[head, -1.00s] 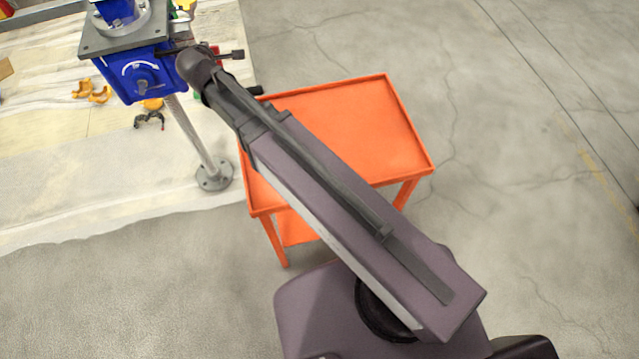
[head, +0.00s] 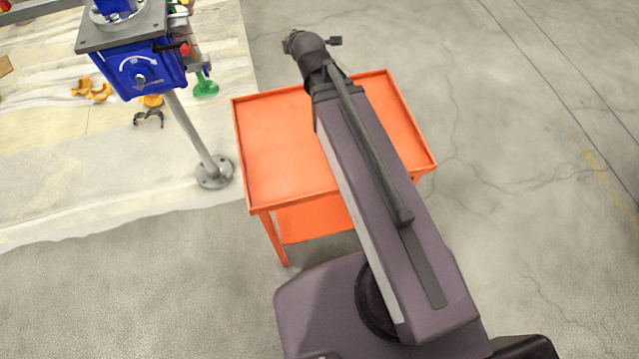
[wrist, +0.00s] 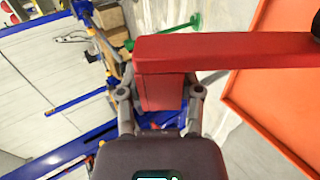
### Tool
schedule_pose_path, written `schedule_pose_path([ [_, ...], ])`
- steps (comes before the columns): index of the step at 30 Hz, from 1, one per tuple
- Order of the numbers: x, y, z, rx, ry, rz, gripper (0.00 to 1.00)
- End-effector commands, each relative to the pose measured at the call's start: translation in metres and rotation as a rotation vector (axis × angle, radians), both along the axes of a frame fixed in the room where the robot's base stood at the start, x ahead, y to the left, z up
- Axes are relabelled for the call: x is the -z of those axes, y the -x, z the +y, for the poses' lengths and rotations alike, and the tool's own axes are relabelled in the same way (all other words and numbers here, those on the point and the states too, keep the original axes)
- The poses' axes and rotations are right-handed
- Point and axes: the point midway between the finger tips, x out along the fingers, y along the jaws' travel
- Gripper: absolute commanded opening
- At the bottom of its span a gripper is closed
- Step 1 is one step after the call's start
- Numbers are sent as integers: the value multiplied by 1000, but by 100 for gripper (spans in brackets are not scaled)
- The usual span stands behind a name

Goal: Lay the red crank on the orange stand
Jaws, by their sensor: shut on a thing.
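My gripper (wrist: 160,98) is shut on the red crank (wrist: 225,52) in the wrist view, with one finger on each side of its red block. The crank's long red bar runs to the right, and a dark knob shows at its right end. The orange stand (head: 280,140) is a tray-topped table in the head view, and its visible top is bare. Its tray also shows at the right of the wrist view (wrist: 280,105). In the head view my arm's end is above the stand's far edge, and the gripper and crank are hidden there.
A blue screw jack (head: 140,72) on a grey post (head: 195,135) stands left of the stand. A green part (head: 205,88) is beside it. Yellow clamps (head: 92,90) and a dark clamp (head: 148,118) lie on the pale floor sheet. The floor to the right is clear.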

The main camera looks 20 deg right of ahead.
Motion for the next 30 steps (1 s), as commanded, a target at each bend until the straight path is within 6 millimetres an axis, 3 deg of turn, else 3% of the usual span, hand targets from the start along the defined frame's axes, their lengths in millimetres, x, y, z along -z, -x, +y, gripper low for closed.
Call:
schedule_pose_path([
  [6, 2, 11, -36, 4, 0, -8, 0],
  [12, 2, 15, -49, 4, 1, -10, 0],
  [23, 2, 15, -51, 5, 2, -10, 0],
  [30, 2, 15, -40, 5, 2, -10, 0],
])
